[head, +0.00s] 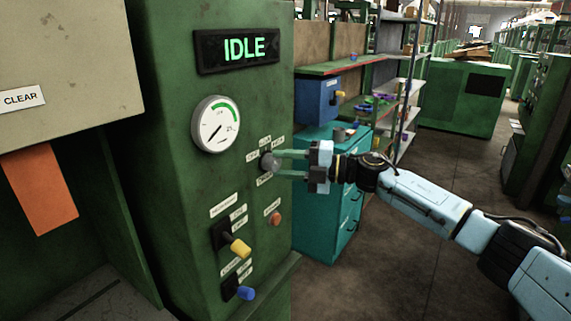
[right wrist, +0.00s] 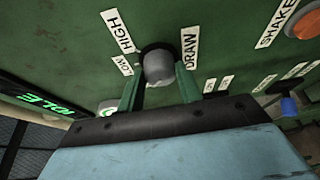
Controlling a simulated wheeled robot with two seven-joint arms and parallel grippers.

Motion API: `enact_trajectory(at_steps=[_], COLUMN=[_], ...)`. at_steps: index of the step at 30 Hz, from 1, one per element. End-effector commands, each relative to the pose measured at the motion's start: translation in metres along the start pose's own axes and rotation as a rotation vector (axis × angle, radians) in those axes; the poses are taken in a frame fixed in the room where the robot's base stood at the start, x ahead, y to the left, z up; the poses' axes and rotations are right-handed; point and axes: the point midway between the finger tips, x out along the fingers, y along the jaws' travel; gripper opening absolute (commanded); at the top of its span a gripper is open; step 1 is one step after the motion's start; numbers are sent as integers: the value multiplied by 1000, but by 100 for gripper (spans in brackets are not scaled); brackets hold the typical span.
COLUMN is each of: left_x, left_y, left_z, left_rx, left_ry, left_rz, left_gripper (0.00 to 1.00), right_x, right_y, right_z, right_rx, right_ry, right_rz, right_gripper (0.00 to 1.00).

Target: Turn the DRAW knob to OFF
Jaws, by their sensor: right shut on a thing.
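The DRAW knob (head: 269,162) is a round grey knob on the front of the green machine cabinet, below and right of the gauge. My right gripper (head: 281,163) reaches it from the right, its two thin green fingers on either side of it. In the right wrist view the grey knob (right wrist: 158,68) sits between the fingertips of my right gripper (right wrist: 161,84), which are shut on it. Labels reading LOW, HIGH and DRAW (right wrist: 190,48) stand around it. Which label the knob points to cannot be told; an OFF label is not readable. My left gripper is not in view.
A display (head: 240,49) reads IDLE above a white gauge (head: 215,124). Below the knob are an orange button (head: 275,218), a yellow-handled switch (head: 239,248) and a blue-handled switch (head: 245,293). A teal drawer cabinet (head: 325,210) stands behind my right gripper. Open floor lies to the right.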

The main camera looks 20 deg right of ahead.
Motion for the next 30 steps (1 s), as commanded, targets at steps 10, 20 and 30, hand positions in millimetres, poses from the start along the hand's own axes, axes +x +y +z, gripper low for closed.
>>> enact_trajectory(at_steps=[10, 20, 30], left_x=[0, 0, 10], left_y=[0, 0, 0], left_z=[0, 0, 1], left_rx=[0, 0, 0], left_ry=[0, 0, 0], left_rz=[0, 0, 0], left_gripper=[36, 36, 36], right_x=[0, 0, -50], right_y=[-1, 0, -4], right_z=[0, 0, 1], right_rx=[-2, 0, 0], right_ry=[1, 0, -4], right_rz=[-2, 0, -4], right_gripper=[50, 57, 57])
